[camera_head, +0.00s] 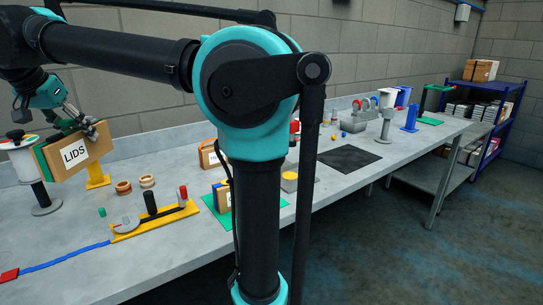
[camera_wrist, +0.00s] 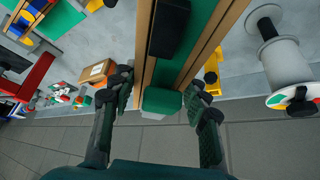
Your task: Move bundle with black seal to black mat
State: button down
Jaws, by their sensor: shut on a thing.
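My gripper (camera_head: 72,122) is at the far left in the head view, shut on the top of a brown-and-green bundle (camera_head: 76,158) with a white "LIDS" label. In the wrist view, the fingers (camera_wrist: 161,88) lie either side of the bundle (camera_wrist: 194,42), which shows brown boards with green between them. A black block, apparently the seal (camera_wrist: 168,28), and a green block (camera_wrist: 161,101) show on it. The bundle hangs tilted in front of a yellow stand (camera_head: 97,178); whether they touch is unclear. The black mat (camera_head: 348,158) lies flat and bare mid-bench.
A white spool-like stand (camera_head: 22,160) is close left of the bundle. Rings (camera_head: 146,181) and a yellow base with posts (camera_head: 155,222) stand on the grey bench. Another labelled brown box (camera_head: 211,156) is before the mat. My arm hides part of the bench.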

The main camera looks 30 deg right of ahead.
aim_at(344, 158)
jog(key=k+z, duration=0.25)
jog(key=k, duration=0.2)
jog(key=k+l+z, duration=0.3)
jog(key=k, duration=0.2)
jog(key=i+l+z, duration=0.15)
jog(key=z, duration=0.2)
jog(key=i+l+z, duration=0.1)
jog(key=i+z, duration=0.5)
jog(key=z, duration=0.15)
jog(key=i, duration=0.7)
